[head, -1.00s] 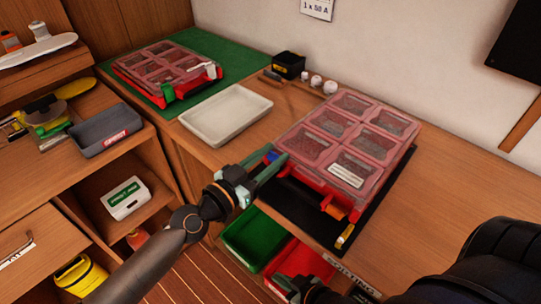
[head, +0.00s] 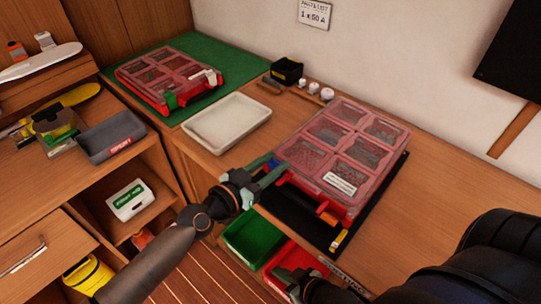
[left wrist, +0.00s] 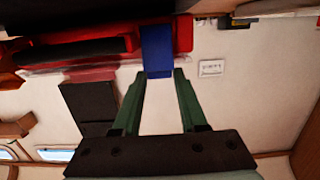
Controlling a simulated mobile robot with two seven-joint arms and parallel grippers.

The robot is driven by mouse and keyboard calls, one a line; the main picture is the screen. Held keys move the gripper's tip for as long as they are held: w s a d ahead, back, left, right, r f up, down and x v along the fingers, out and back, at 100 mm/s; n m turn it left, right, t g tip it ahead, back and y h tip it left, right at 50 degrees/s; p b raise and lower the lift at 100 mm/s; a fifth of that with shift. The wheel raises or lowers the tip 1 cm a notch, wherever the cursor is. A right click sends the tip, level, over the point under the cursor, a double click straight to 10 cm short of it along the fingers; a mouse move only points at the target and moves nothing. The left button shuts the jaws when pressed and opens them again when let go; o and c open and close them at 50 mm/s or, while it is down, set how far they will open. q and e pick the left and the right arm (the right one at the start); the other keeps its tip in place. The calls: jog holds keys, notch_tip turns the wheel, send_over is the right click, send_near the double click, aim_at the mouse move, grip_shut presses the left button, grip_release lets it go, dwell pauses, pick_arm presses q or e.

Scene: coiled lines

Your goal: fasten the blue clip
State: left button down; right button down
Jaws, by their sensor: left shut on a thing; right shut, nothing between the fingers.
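The red case (head: 345,160) with a clear lid lies on a black mat (head: 290,208) on the bench, its lid down. The blue clip (head: 272,164) is at the case's near left corner, mostly hidden by my left gripper (head: 268,170). In the left wrist view the blue clip (left wrist: 157,50) sits at the fingertips, against the red case edge, and the fingers are shut on it. I cannot tell whether it is latched. An orange clip (head: 328,215) is on the same front edge. My right gripper (head: 287,276) is shut and empty, low over the red bin.
A green bin (head: 250,232) and a red bin (head: 298,256) sit below the bench's front edge. A white tray (head: 228,122) stands left of the case. A second red case (head: 170,72) lies on a green mat. A black box (head: 287,70) stands near the wall.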

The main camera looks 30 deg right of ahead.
dwell(0.3)
pick_arm(q)
jog(key=c, duration=0.5)
grip_release()
jog(key=shift+a, duration=0.15)
jog(key=shift+v, duration=6.15)
